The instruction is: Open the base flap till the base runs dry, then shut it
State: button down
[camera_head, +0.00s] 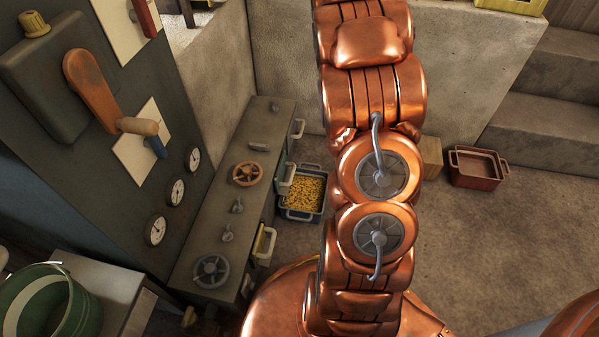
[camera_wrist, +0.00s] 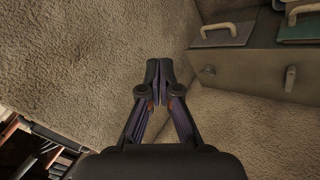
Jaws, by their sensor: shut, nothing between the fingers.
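A long low dark base cabinet (camera_head: 205,235) carries several flaps with pale handles on its right side: a green flap (camera_head: 286,178), a yellow one (camera_head: 261,243) and a pale handle (camera_head: 298,129) at the far end. I cannot tell which is the base flap. A blue-grey tray (camera_head: 318,213) holding yellow grains stands on the floor beside the green flap. In the wrist view a grey flap (camera_wrist: 226,35) with a pale handle and a green flap (camera_wrist: 300,30) show at upper right. My gripper (camera_wrist: 159,66) is shut and empty, apart from both; the head view does not show it.
A dark panel (camera_head: 60,190) with gauges and a wood-handled lever (camera_head: 138,126) rises at left. Handwheels (camera_head: 211,271) sit on the cabinet top. A green bucket (camera_head: 80,310) is at lower left. A red-brown tray (camera_head: 478,180) lies right, near steps (camera_head: 550,125).

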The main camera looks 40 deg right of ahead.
notch_tip(320, 180, down, 14)
jog(key=d+n+t+y, duration=0.1)
jog(key=n+t+y, duration=0.15)
jog(key=y, duration=0.25)
jog(key=s+a+f+n+y, duration=0.3)
jog(key=s+a+f+y, duration=0.5)
jog(key=a+f, duration=0.15)
jog(key=b+x, duration=0.3)
jog(key=x, duration=1)
jog(key=shift+d+f+b, duration=0.15)
jog(key=shift+f+b, duration=0.25)
jog(key=shift+f, duration=0.15)
